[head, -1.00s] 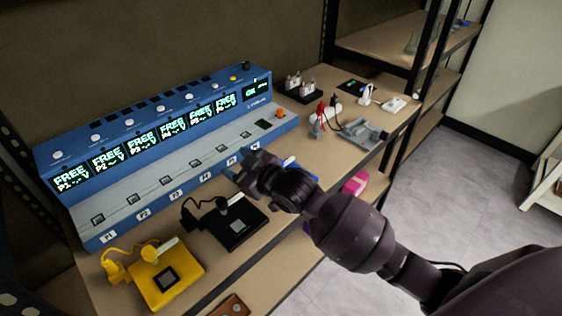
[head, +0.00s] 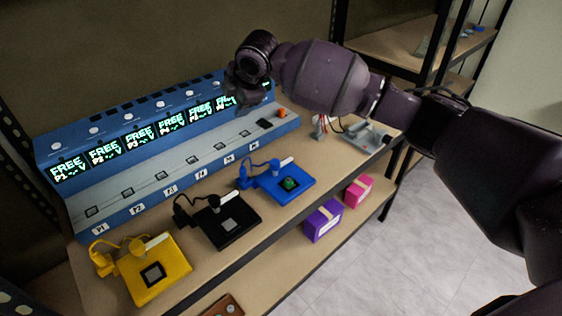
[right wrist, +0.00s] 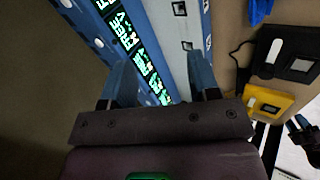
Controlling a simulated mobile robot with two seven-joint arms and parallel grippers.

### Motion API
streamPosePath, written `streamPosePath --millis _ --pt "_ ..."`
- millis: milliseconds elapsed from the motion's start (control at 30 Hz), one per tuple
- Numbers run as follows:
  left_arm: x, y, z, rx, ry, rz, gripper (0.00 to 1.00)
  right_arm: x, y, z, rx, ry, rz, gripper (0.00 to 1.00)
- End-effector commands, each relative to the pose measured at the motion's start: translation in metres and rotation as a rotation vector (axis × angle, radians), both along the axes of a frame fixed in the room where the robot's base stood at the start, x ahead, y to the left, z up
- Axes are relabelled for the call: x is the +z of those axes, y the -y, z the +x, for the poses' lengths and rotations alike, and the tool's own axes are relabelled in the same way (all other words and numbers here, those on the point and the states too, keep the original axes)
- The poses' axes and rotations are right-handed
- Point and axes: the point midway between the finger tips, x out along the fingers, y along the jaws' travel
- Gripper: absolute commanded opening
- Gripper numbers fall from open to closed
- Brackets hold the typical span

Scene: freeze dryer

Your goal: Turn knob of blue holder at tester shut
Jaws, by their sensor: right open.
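The blue holder (head: 280,180) lies on the shelf board in front of the tester (head: 128,185). A dark jointed part at the right wrist view's lower right may be my left gripper.
A black holder (head: 216,219) and a yellow holder (head: 160,277) lie left of the blue one. A purple box (head: 323,222) and a pink box (head: 359,191) stand on the lower shelf. A grey device (head: 364,136) lies at the right.

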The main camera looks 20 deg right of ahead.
Motion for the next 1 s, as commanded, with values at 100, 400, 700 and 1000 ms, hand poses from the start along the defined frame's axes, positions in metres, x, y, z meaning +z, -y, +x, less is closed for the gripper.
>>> streamPosePath --millis 100,400,700,1000 --pt "0.004 0.001 0.002 0.000 0.008 -0.001 0.43 -0.025 0.025 -0.013 0.089 -0.153 -0.133 0.56" --pt "0.004 0.002 0.003 0.002 0.007 -0.005 0.43 -0.052 0.052 -0.059 0.461 -0.463 -0.320 0.56" --pt "0.001 0.002 0.002 0.003 0.001 -0.004 0.43 -0.060 0.055 -0.064 0.583 -0.478 -0.369 0.56" --pt "-0.011 0.001 -0.002 -0.002 -0.020 0.000 0.43 -0.107 0.055 -0.064 0.583 -0.480 -0.366 0.56"
